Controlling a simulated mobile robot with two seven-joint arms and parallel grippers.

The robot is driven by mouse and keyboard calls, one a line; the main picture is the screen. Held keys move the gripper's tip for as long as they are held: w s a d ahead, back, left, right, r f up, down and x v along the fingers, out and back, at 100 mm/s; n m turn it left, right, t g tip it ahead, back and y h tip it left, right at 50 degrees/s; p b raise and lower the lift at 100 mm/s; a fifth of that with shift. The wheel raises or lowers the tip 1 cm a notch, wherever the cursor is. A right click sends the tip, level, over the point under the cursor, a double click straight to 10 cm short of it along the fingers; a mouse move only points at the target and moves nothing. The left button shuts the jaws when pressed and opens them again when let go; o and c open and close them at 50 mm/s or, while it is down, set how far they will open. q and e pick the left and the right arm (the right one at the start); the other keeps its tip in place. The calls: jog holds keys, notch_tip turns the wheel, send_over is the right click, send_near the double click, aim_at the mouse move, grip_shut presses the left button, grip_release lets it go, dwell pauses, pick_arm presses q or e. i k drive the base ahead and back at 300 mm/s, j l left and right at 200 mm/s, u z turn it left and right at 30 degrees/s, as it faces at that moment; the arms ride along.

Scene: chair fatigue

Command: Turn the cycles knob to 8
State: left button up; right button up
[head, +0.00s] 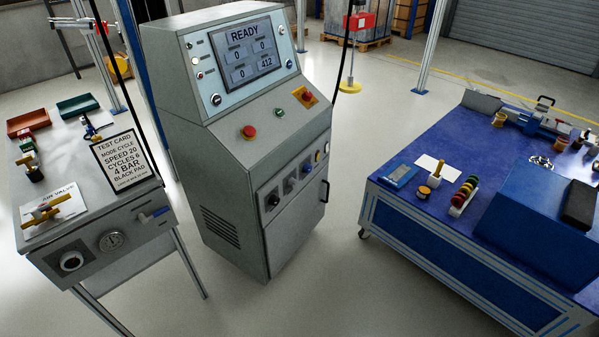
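The grey control cabinet (240,140) stands in the middle. Its screen (248,54) reads READY, with three boxes at 0 and one at 412. Round knobs sit beside the screen, one at its lower left (216,99) and one at its right (290,64). Neither gripper is in view.
Red mushroom buttons (249,132) (307,96) sit on the cabinet's sloping ledge. A left bench (75,215) holds trays, a gauge and an air valve. A blue workbench (400,215) with tools stands at right. Floor is clear between cabinet and workbench.

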aim_at(307, 167)
jog(key=i+l+u, duration=0.65)
jog(key=l+u, duration=0.15)
jog(key=l, duration=0.25)
